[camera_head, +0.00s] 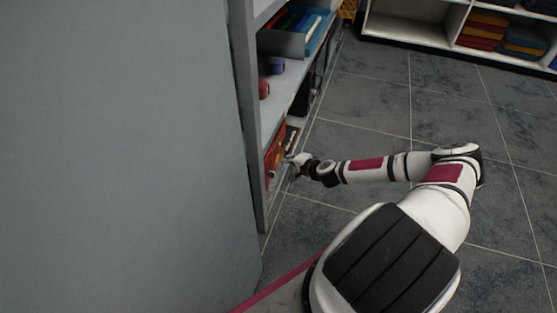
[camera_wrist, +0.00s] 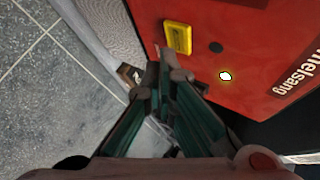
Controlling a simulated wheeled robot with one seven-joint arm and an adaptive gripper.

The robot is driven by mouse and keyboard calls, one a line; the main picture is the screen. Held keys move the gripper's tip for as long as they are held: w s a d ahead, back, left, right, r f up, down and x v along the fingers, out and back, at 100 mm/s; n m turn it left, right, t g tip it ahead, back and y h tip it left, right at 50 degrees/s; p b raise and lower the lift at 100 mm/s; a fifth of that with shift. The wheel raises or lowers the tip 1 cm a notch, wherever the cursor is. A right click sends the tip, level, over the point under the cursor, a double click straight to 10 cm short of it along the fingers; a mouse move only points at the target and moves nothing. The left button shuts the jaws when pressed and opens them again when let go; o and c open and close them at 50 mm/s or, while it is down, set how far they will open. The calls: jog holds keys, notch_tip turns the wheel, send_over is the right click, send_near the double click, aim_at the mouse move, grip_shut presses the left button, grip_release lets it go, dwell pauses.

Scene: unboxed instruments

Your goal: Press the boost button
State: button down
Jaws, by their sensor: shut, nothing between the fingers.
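A red device (camera_wrist: 255,45) with "melsang" lettering fills the upper right of the wrist view. Its face carries a raised yellow rectangular button (camera_wrist: 178,38), a small black round part (camera_wrist: 215,47) and a small pale, glowing spot (camera_wrist: 225,76) with a yellow rim. I cannot read a boost label on any of them. My gripper (camera_wrist: 167,73) is shut and empty, its fingertips just below the yellow button in the picture; I cannot tell whether they touch the device. In the head view the red device (camera_head: 274,157) stands on a low shelf, with my gripper (camera_head: 295,162) beside it.
A grey shelf unit (camera_head: 246,100) holds a blue cup (camera_head: 276,65) and a red cup (camera_head: 264,89) above the device. Its large grey side panel (camera_head: 110,150) fills the left. Tiled floor (camera_head: 375,100) is open beyond my arm. White shelving (camera_head: 430,30) stands at the back.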

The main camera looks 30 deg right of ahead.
jog(key=shift+w, duration=0.1)
jog(key=shift+w+a, duration=0.25)
jog(key=shift+w+a, duration=0.1)
dwell(0.6)
jog(key=shift+s+d+b, duration=0.35)
jog(key=shift+s, duration=0.15)
jog(key=shift+d, duration=0.1)
jog(key=s+d, duration=0.1)
jog(key=s+d+b, duration=0.1)
jog(key=s, duration=0.1)
jog(key=s+d+b, duration=0.1)
jog(key=shift+s+d, duration=0.25)
jog(key=shift+s, duration=0.1)
dwell(0.6)
